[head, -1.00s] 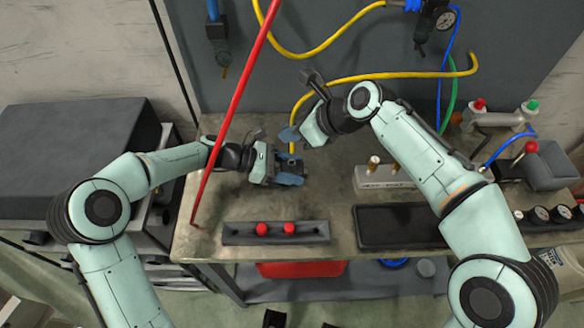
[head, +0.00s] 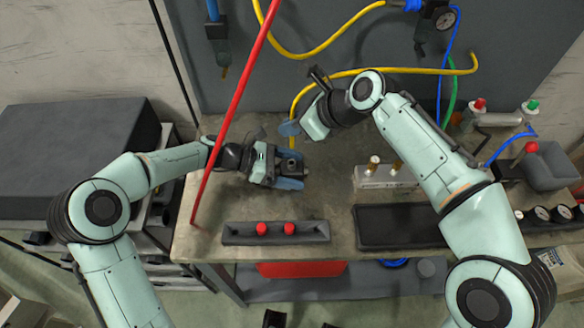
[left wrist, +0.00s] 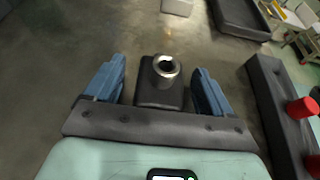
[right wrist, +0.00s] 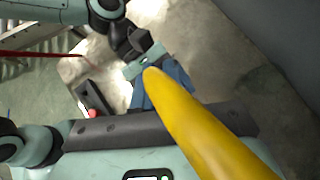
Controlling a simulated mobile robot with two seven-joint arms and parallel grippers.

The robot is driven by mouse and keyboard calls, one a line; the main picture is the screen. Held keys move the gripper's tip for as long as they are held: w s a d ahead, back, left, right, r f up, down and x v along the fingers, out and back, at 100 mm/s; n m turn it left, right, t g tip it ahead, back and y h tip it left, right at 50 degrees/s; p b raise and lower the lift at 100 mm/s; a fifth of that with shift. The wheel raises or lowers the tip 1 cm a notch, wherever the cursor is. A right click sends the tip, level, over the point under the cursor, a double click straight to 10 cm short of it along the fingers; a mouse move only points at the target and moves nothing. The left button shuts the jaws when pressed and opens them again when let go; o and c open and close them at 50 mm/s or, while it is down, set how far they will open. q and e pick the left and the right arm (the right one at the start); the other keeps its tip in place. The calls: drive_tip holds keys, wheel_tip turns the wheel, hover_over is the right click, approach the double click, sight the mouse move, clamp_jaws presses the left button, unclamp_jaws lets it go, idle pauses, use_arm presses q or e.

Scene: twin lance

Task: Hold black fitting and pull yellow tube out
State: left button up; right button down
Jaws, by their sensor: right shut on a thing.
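The black fitting (head: 291,168) stands on the bench between the fingers of my left gripper (head: 290,170). In the left wrist view the fitting (left wrist: 158,92) shows a metal collar with an open hole and no tube in it. The left fingers (left wrist: 157,88) are open, with a gap on each side of the fitting. My right gripper (head: 289,128) is above and behind it, shut on the yellow tube (head: 293,104). In the right wrist view the tube (right wrist: 195,115) runs large past the camera to the right fingers (right wrist: 160,88); its tip is near them.
A red slanted pole (head: 234,103) stands in front of my left forearm. A tray with two red buttons (head: 240,232), a dark tray (head: 400,228) and a block with brass fittings (head: 375,181) are on the bench. A gauge and hoses hang at the back panel.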

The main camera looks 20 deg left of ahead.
use_arm(q)
drive_tip(key=v, duration=1.2)
